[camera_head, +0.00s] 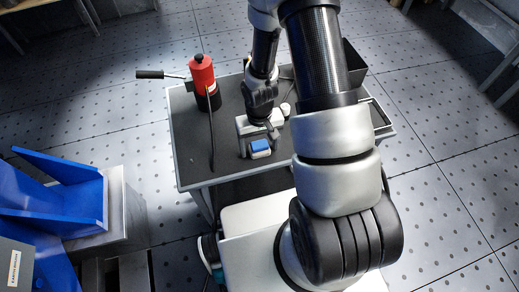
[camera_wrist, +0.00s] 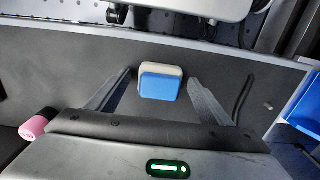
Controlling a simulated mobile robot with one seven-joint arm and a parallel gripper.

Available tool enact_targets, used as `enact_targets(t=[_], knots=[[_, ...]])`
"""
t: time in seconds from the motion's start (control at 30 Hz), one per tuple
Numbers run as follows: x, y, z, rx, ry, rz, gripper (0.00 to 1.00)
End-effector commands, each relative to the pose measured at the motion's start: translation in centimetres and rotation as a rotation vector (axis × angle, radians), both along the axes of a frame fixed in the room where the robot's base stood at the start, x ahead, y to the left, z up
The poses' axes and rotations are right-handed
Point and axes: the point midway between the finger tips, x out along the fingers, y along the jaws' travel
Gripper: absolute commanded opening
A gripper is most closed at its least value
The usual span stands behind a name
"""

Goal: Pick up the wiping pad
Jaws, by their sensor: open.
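The wiping pad (camera_head: 260,147) is a small block with a blue top and a pale base. It rests on the dark top of the table (camera_head: 190,148), near the front edge. My gripper (camera_head: 259,138) is above and just behind it in the head view. In the wrist view, the pad (camera_wrist: 160,82) shows between the two open fingers (camera_wrist: 158,92), apart from both. The jaws hold nothing. My arm covers part of the table to the right.
A red and black bottle-like tool (camera_head: 202,75) with a side handle stands at the table's back left. A pink-capped item (camera_wrist: 34,126) shows in the wrist view. A blue fixture (camera_head: 60,190) stands at left.

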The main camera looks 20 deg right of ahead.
Motion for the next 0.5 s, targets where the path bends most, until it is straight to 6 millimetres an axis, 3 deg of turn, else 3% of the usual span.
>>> enact_targets(t=[0.23,0.5], knots=[[0.03,-0.03,-0.17,0.0,-0.001,0.0,0.73],[0.01,-0.03,-0.16,0.0,0.0,0.0,0.3]])
